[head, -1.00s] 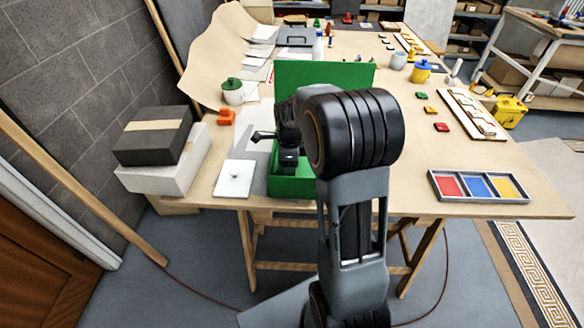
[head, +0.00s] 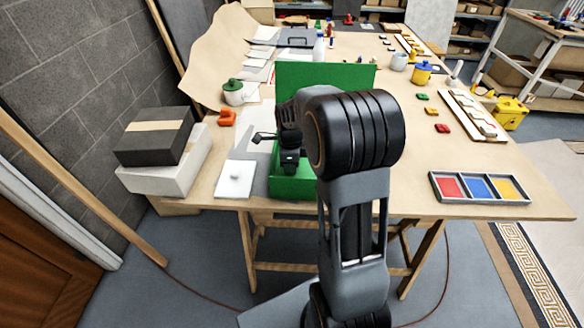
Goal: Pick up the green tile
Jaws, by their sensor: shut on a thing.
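A small green tile (head: 422,96) lies flat on the table, right of my arm, in a row with a yellow tile (head: 431,110) and a red tile (head: 442,127). My gripper (head: 290,168) is well to the left of it, pointing down over the open green box (head: 292,188). Its fingers are small and dark here. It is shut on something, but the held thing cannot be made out. My arm hides part of the box.
The box's green lid (head: 325,74) stands upright behind my gripper. A tray with red, blue and yellow compartments (head: 478,202) sits at the right front edge. A white plate with a knob (head: 235,180) and an orange block (head: 227,117) lie left.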

